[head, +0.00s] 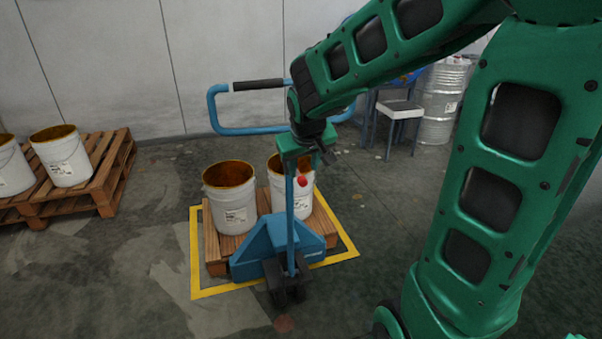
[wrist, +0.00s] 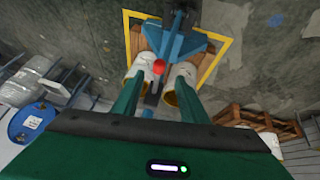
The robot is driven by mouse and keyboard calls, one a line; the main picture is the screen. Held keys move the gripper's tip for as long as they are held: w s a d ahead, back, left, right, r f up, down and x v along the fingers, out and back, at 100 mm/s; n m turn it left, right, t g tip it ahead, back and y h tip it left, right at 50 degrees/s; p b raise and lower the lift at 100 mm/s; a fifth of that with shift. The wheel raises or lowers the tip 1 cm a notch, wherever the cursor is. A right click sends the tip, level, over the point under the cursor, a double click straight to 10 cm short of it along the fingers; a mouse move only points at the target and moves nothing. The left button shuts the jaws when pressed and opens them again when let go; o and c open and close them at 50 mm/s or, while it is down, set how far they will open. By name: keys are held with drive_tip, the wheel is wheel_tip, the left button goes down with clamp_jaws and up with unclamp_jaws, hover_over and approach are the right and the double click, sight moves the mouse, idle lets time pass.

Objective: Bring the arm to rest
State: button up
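My arm reaches from the right of the head view to the middle, bent and raised. My gripper (head: 312,160) points downward in front of the upright handle of a blue pallet truck (head: 274,243). In the wrist view my gripper (wrist: 160,92) shows two green fingers set wide apart, with nothing held between them. The truck's shaft runs behind them. The truck's loop handle (head: 222,128) has a black grip and is partly hidden by my arm. A red knob (head: 302,181) shows just below my gripper. I cannot tell whether my gripper touches the handle.
The truck stands at a wooden pallet (head: 212,250) with two white buckets inside a yellow floor outline (head: 198,293). Another pallet with buckets (head: 96,180) stands at the left. A white stool (head: 401,109) and a metal drum (head: 440,105) stand at the back. Floor between the pallets is clear.

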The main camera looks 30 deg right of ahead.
drive_tip(key=shift+s+r, duration=0.1)
drive_tip(key=shift+r, duration=0.1)
idle(0.4)
drive_tip(key=s+d+f+m+g+y, duration=0.1)
drive_tip(key=s+d+m+g, duration=0.1)
drive_tip(key=s, duration=1.2)
drive_tip(key=s+d+f+m+g+y, duration=0.1)
drive_tip(key=s+d+m+g+y, duration=0.1)
drive_tip(key=s, duration=1.3)
drive_tip(key=shift+s+d+m+g, duration=0.15)
drive_tip(key=shift+d+m+g, duration=0.3)
drive_tip(key=shift+g, duration=0.35)
drive_tip(key=shift+f, duration=0.1)
drive_tip(key=shift+w+f, duration=0.25)
drive_tip(key=shift+w, duration=0.4)
